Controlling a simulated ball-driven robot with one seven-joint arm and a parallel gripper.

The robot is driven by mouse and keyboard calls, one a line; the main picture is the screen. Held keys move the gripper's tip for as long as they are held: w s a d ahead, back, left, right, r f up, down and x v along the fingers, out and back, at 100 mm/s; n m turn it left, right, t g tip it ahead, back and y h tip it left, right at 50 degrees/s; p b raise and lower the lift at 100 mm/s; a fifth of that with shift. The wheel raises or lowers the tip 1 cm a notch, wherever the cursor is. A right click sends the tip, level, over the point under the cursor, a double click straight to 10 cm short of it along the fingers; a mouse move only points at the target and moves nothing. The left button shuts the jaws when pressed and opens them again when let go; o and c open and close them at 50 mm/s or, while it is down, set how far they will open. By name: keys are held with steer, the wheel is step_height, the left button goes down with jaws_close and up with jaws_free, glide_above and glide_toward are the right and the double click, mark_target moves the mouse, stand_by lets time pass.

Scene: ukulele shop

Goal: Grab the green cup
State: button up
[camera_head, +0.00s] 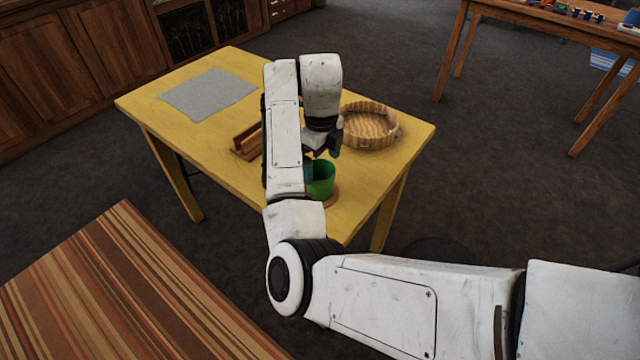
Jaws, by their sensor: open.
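The green cup (322,182) stands upright on the yellow table (365,190), near the table's front edge. It seems to rest on a brown coaster or saucer (331,201), and my arm hides its left side. My gripper (322,157) points down just above and behind the cup's rim. The jaws are open. The fingers are small and partly hidden by my arm, so I cannot tell whether one reaches into the cup or touches it.
A brown wooden holder (244,143) lies left of my arm, partly covered. A grey cloth (207,94) lies at the table's left. A striped surface (125,290) is at the lower left.

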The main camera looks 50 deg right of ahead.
mark_target(320, 176)
steer(key=f, duration=0.5)
steer(key=shift+s+a+p, duration=0.1)
steer(key=shift+a+p, duration=0.2)
steer(key=shift+r, duration=0.1)
steer(key=shift+c, duration=0.2)
steer(key=c, duration=0.9)
